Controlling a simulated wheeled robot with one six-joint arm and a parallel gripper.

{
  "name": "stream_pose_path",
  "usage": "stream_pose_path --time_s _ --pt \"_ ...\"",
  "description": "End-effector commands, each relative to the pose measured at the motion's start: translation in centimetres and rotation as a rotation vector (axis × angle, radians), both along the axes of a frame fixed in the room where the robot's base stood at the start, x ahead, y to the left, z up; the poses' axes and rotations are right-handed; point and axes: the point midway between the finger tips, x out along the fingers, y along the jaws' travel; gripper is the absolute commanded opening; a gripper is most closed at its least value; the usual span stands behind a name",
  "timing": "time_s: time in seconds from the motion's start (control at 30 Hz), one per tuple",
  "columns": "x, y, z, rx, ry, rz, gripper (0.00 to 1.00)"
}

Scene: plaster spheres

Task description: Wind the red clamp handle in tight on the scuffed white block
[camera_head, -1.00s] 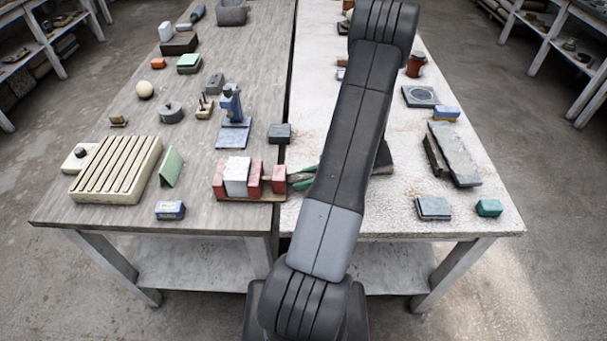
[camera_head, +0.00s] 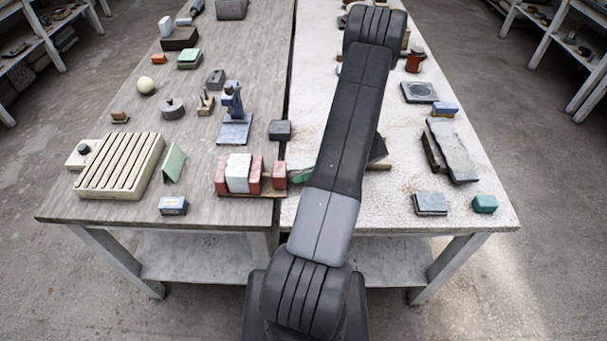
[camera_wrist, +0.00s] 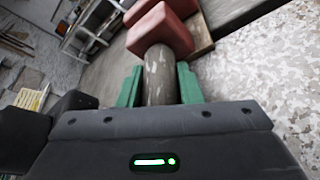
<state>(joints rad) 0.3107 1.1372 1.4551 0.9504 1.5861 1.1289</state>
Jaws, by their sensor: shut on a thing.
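The clamp stands near the front edge of the left table, with several red blocks on a wooden base (camera_head: 246,194). The scuffed white block (camera_head: 238,173) sits between the left red block (camera_head: 221,178) and the middle red block (camera_head: 256,174), with little or no gap visible. A further red block (camera_head: 279,176) is at the right; a red block also fills the top of the wrist view (camera_wrist: 161,30). My gripper (camera_wrist: 160,88) has green fingers shut on the worn grey-brown cylindrical clamp handle (camera_wrist: 160,72), which runs to that red block. My arm hides most of the gripper in the head view.
A ribbed cream block (camera_head: 118,166), a green wedge (camera_head: 174,162) and a small blue box (camera_head: 173,205) lie left of the clamp. A dark block (camera_head: 280,130) and a blue stand (camera_head: 233,128) are behind it. The right table (camera_head: 470,205) has bare room near its front.

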Motion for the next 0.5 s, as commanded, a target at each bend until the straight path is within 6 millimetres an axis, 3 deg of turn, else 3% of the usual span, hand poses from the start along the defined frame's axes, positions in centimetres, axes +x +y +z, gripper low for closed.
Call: stream_pose_path --time_s 0.33,0.37,0.43,0.5 --pt "0.05 -0.01 0.03 0.001 0.0 -0.001 0.09" --pt "0.05 -0.01 0.03 0.001 0.0 -0.001 0.36" --pt "0.05 -0.01 0.03 0.001 0.0 -0.001 0.5" --pt "0.04 -0.01 0.03 0.001 0.0 -0.001 0.54"
